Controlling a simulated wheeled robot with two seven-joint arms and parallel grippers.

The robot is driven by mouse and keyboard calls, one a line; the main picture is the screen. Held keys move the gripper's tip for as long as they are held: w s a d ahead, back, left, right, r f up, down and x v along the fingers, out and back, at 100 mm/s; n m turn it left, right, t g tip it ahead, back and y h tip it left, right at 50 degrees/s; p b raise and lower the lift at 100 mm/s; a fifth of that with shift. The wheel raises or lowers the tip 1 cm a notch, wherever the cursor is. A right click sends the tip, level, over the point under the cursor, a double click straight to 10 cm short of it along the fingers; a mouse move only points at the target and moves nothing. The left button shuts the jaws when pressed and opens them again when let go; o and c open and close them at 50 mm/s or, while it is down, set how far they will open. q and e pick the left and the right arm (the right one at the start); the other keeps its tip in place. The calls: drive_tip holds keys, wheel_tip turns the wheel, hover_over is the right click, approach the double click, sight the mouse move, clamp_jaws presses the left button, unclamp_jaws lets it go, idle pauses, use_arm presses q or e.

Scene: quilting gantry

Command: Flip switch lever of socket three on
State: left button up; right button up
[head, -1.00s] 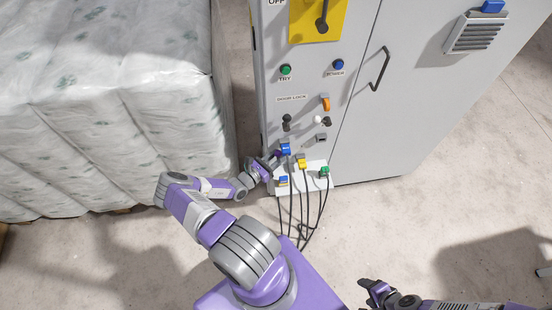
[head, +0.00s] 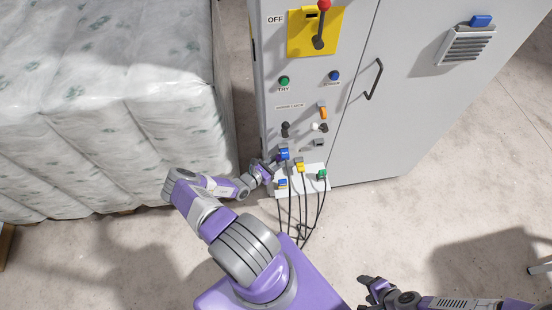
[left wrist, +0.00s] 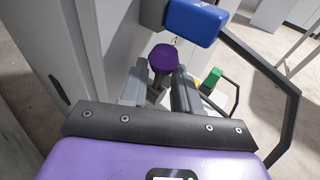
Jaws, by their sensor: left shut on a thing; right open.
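My left gripper (head: 273,162) is at the lower left of the grey cabinet's panel, beside a blue plug (head: 284,153). In the left wrist view, its two grey fingers (left wrist: 160,85) are closed around a small purple knob (left wrist: 163,57), which looks like a lever's tip. Which socket this knob belongs to cannot be told, as the arm hides its base. The blue plug (left wrist: 194,22) is close to the upper right of the fingers. Yellow (head: 300,167) and green (head: 322,174) plugs are to the right. My right gripper (head: 368,288) is open and empty, low above the floor.
Black cables (head: 302,232) hang below the plugs. The panel above has a yellow plate with a red-knobbed handle (head: 320,32), green (head: 284,81) and blue (head: 334,76) buttons and an orange switch (head: 323,112). A wrapped stack (head: 100,100) stands close on the left.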

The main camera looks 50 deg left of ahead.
use_arm(q)
clamp_jaws()
drive_tip(key=o, duration=0.7)
unclamp_jaws()
drive_tip(key=s, duration=0.2)
drive_tip(key=s+p, duration=0.1)
drive_tip(key=s, duration=0.2)
drive_tip(key=s+r, duration=0.1)
drive_tip(key=s, duration=0.1)
drive_tip(key=shift+s+d+r, duration=0.1)
drive_tip(key=shift+s+d, duration=0.1)
drive_tip(key=shift+d, duration=0.1)
